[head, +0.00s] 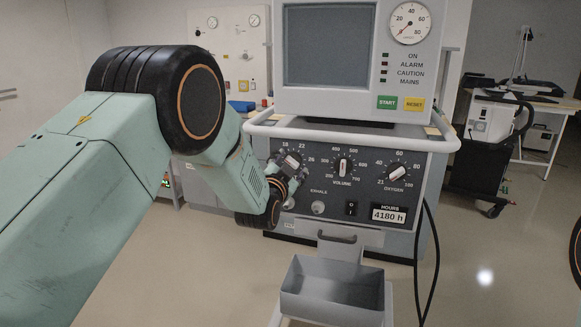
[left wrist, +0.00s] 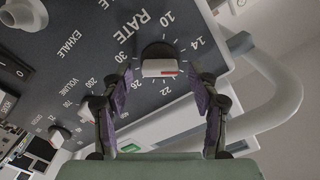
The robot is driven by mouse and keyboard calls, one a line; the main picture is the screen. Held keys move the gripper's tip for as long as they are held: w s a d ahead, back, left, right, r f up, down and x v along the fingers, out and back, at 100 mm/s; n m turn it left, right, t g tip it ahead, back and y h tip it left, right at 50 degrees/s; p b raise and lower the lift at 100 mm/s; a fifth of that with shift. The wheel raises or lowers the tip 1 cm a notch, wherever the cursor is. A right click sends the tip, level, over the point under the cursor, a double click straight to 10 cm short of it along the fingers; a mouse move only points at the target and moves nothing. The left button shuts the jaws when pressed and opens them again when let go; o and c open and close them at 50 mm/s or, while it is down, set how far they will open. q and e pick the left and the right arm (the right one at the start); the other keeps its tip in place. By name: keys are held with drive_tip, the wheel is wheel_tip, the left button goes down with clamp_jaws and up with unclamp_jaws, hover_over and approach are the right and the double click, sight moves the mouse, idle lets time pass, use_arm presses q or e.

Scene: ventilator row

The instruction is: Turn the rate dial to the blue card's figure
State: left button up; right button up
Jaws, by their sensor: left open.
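The rate dial (head: 291,160) is at the left of the ventilator's dark control panel, partly hidden by my left gripper (head: 287,181). In the left wrist view, the dial (left wrist: 160,68) shows a dark body and a pale bar with a small red mark, with figures from 10 to 26 readable around it. My left gripper (left wrist: 160,80) is open there, one finger on each side of the dial, apparently with gaps. I cannot tell exactly which figure the dial points at. I cannot make out a blue card. My right gripper is not in view.
The volume dial (head: 343,167) and oxygen dial (head: 397,172) are to the right on the panel. A white rail (head: 350,133) runs along the panel's top. A grey open bin (head: 332,290) stands below. A dark trolley (head: 484,150) is at right, with clear floor between.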

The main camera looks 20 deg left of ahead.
use_arm(q)
drive_tip(key=shift+w, duration=0.3)
drive_tip(key=c, duration=1.2)
drive_tip(key=shift+o, duration=0.2)
